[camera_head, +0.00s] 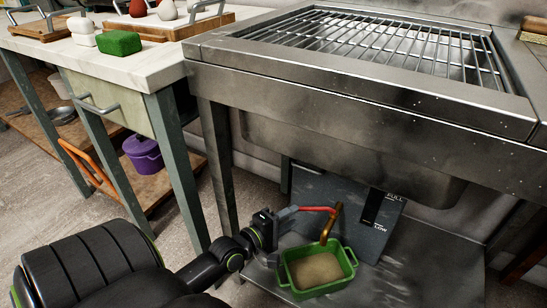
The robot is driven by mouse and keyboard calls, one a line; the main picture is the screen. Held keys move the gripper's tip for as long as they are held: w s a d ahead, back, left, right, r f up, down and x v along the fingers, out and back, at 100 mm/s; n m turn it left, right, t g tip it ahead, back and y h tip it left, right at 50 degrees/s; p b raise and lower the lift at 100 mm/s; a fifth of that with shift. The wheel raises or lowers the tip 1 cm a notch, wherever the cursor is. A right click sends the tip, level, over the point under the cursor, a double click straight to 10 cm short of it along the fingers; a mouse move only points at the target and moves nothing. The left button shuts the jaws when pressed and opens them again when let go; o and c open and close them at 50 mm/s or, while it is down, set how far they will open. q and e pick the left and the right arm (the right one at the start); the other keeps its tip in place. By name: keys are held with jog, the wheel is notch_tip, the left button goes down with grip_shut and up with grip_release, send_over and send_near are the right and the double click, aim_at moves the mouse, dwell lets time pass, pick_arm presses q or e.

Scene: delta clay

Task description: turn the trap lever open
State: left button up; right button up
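A grey trap box (365,225) with a dark gauge marked FULL and LOW stands under the steel sink. A red lever (315,208) lies roughly level in front of it, and its right end meets a brass spout (331,224) that points down. My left gripper (286,213) is at the left end of the red lever, touching or very close to it. The fingers are small and dark, so I cannot tell whether they are closed on it. A green tub (344,270) with sandy-coloured contents sits below the spout. My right gripper is out of view.
The steel sink (350,85) with its wire grate overhangs the trap. Its front leg (217,160) stands left of my gripper. A table (150,65) with a green block (119,42) is at the left. The steel lower shelf (425,275) is bare right of the tub.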

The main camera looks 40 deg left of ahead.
pick_arm(q)
jog(key=s+r, duration=0.2)
jog(key=s, duration=0.6)
jog(key=s+d+r+m+t+y+p, duration=0.1)
jog(key=r+m+t, duration=0.4)
jog(key=r, duration=0.7)
jog(key=s+d+r+m+t+p, duration=0.1)
jog(key=r+m+t, duration=0.4)
jog(key=r, duration=0.7)
jog(key=d+p, duration=0.1)
jog(key=d, duration=0.1)
jog(key=shift+s+d+r+m+t+y, duration=0.3)
jog(key=shift+s+r+y, duration=0.05)
jog(key=shift+r+y, duration=0.05)
